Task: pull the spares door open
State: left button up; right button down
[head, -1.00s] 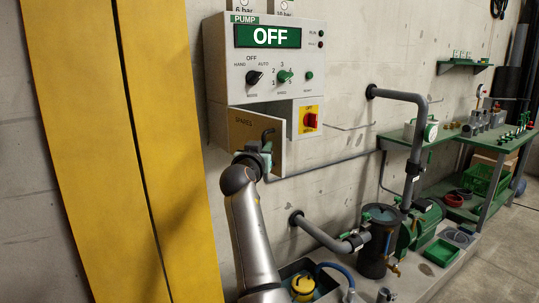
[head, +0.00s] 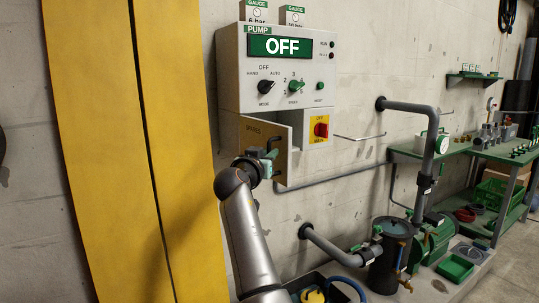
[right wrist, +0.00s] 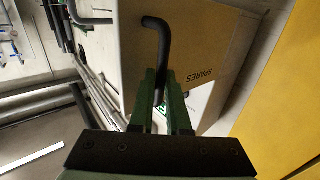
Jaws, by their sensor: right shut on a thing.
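The spares door (head: 258,137) is a tan panel at the lower left of the white pump control box (head: 228,75). It stands partly open, swung out from the box, with a gap showing past its right edge. Its dark bent handle (head: 273,143) also shows in the right wrist view (right wrist: 162,35), next to the word SPARES. My right gripper (head: 268,168) is at the door's outer face. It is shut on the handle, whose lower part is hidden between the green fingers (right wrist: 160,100). My left gripper is not in view.
Tall yellow panels (head: 110,150) stand close on the left. Grey pipes (head: 408,107) and a dark filter pot (head: 388,255) are below right of the box. A green bench (head: 455,150) runs along the wall. Bare floor shows at far right.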

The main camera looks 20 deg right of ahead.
jog(key=shift+w+a, duration=0.15)
jog(key=shift+a, duration=0.1)
jog(key=c, duration=1.3)
grip_release()
jog(key=shift+c, duration=0.2)
jog(key=o, duration=0.3)
jog(key=shift+w+f, duration=0.2)
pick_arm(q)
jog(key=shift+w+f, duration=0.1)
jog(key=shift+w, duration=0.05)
pick_arm(e)
jog(key=shift+o, duration=0.7)
jog(key=shift+s+d, duration=0.1)
jog(key=shift+d, duration=0.05)
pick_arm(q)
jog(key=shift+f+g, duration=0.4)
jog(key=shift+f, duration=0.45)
pick_arm(e)
jog(key=v, duration=0.7)
jog(key=shift+s, duration=0.15)
